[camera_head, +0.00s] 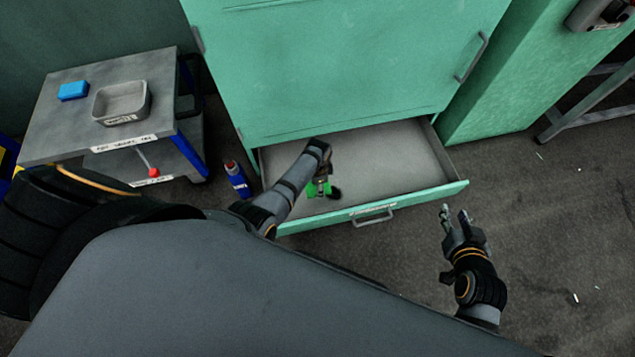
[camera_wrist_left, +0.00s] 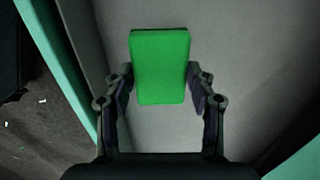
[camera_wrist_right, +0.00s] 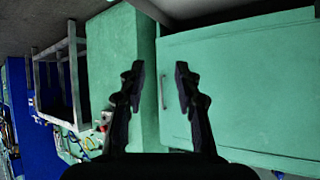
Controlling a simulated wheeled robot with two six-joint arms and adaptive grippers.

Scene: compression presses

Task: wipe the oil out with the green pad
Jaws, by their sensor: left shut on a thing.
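The green pad (camera_head: 312,189) is between the fingers of my left gripper (camera_head: 321,180), inside the open drawer (camera_head: 395,148) of the green press. The left wrist view shows the pad (camera_wrist_left: 160,66) whole, with a finger at each side, over the grey drawer floor. I cannot tell whether the pad touches the floor. A small dark patch (camera_head: 335,193) lies just right of the pad; it may be oil or shadow. My right gripper (camera_head: 456,213) is open and empty, outside the drawer at its right; its spread fingers show in the right wrist view (camera_wrist_right: 160,72).
A grey cart (camera_head: 60,130) at the left holds a blue block (camera_head: 73,91) and a grey tray (camera_head: 137,112). A blue can (camera_head: 238,182) stands between cart and drawer. The drawer front (camera_head: 430,198) has a handle. Open floor lies to the right.

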